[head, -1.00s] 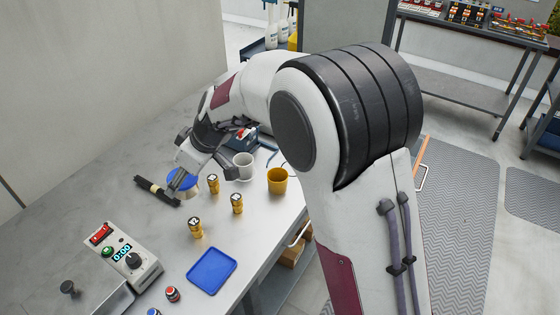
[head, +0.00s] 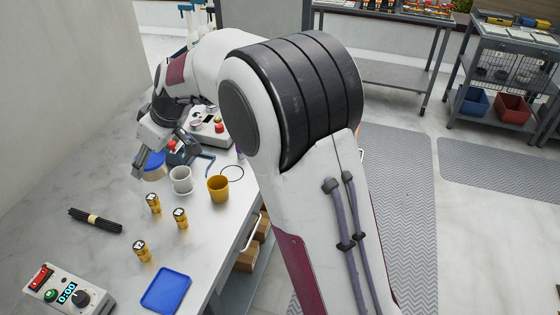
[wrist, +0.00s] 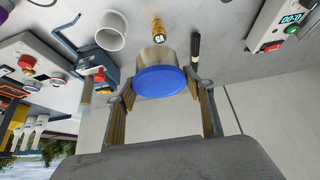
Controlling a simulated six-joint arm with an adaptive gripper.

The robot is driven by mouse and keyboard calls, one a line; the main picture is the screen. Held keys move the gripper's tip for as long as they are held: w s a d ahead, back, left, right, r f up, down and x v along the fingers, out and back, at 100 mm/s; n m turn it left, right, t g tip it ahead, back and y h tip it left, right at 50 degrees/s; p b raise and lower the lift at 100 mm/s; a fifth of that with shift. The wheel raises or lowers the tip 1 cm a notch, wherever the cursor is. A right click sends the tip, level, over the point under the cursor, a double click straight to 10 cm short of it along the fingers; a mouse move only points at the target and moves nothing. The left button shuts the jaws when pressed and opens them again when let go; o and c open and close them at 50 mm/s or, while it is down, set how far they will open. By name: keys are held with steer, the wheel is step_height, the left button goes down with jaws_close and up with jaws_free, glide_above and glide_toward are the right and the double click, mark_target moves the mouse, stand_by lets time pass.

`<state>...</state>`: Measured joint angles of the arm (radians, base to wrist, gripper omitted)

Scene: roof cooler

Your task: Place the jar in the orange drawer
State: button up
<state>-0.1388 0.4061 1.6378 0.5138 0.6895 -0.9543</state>
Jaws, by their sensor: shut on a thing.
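The jar (head: 152,165) has a tan body and a blue lid. My gripper (head: 158,161) is shut on it at the back left of the table. In the wrist view the jar (wrist: 160,80) sits between the two fingers with its blue lid facing the camera. Its height above the table is hard to judge. In the head view my gripper partly hides the jar.
A white cup (head: 181,180) and a yellow cup (head: 218,188) stand right of the jar. Several small gold jars (head: 153,203) stand in front. A dark bundle (head: 95,220), a blue tray (head: 166,289) and a control box (head: 66,291) are nearer.

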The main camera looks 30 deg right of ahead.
steer(key=w+d+m+t+h, duration=0.1)
steer(key=w+d+m, duration=0.2)
steer(key=d, duration=1)
steer(key=w+d+m+t+h, duration=0.1)
steer(key=w+d+m+h, duration=0.15)
steer(key=d, duration=1.05)
steer(key=s+d+m+h, duration=0.1)
steer(key=s+d+m, duration=0.15)
steer(key=d, duration=0.95)
steer(key=s+d+m+h, duration=0.1)
steer(key=d+m, duration=0.2)
steer(key=d, duration=0.9)
step_height(320, 180, down, 21)
steer(key=shift+r, duration=0.15)
steer(key=shift+a, duration=0.1)
steer(key=shift+f, duration=2.9)
steer(key=shift+f, duration=0.15)
steer(key=shift+f, duration=1.95)
